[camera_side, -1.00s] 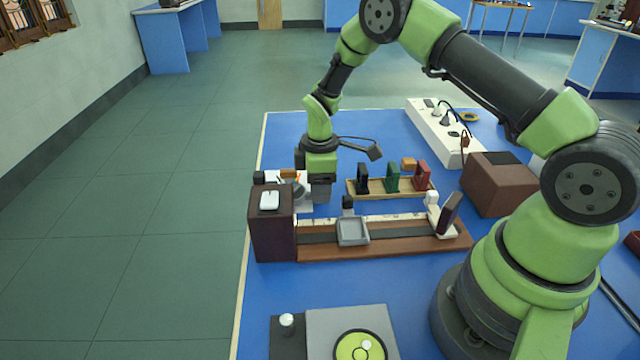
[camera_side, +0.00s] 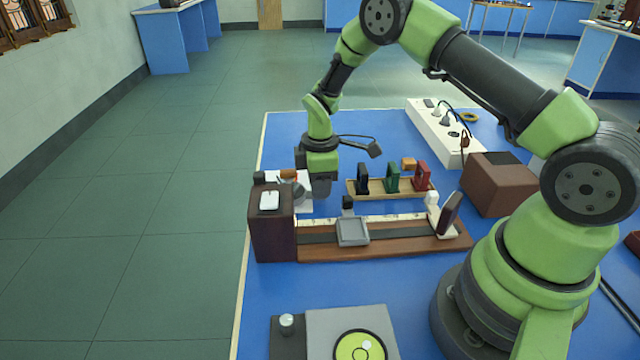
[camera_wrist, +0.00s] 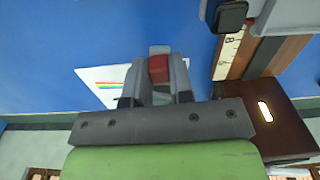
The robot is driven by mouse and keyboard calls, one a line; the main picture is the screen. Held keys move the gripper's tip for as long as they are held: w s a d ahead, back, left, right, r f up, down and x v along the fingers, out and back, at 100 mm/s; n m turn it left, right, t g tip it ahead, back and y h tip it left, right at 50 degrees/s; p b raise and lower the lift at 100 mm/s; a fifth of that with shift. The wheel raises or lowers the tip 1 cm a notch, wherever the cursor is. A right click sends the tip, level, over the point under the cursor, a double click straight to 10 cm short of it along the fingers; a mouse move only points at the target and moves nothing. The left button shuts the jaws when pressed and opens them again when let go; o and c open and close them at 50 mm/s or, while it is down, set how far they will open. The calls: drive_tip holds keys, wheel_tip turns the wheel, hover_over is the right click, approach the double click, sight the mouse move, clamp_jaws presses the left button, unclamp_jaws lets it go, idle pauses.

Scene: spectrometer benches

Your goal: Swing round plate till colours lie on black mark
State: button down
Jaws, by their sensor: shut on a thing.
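My gripper (camera_side: 320,188) points down behind the bench, just right of the white card (camera_side: 304,204). In the wrist view the fingers (camera_wrist: 158,62) are closed on a small red piece (camera_wrist: 158,69), possibly the plate's grip; the plate itself is mostly hidden by the gripper. The white card also shows in the wrist view (camera_wrist: 90,74), left of the fingers. A thin band of rainbow colours (camera_wrist: 108,85) lies across it. I cannot make out the black mark, so I cannot tell how the colours lie to it.
A dark brown box (camera_side: 272,228) stands at the left end of a wooden bench (camera_side: 385,246) with a grey square tray (camera_side: 352,231). Behind it a wooden rack (camera_side: 375,189) holds dark, green and red upright pieces. A white power strip (camera_side: 440,135) lies at the back right.

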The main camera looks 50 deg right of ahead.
drive_tip(key=shift+w+d+n, duration=0.45)
drive_tip(key=shift+n, duration=0.65)
drive_tip(key=shift+w+d+n, duration=0.35)
drive_tip(key=shift+w+n, duration=0.15)
drive_tip(key=shift+n, duration=0.7)
drive_tip(key=shift+w+d+n, duration=0.1)
drive_tip(key=shift+w+n, duration=0.05)
drive_tip(key=shift+n, duration=0.15)
drive_tip(key=c, duration=1)
unclamp_jaws()
wheel_tip(320, 180, up, 10)
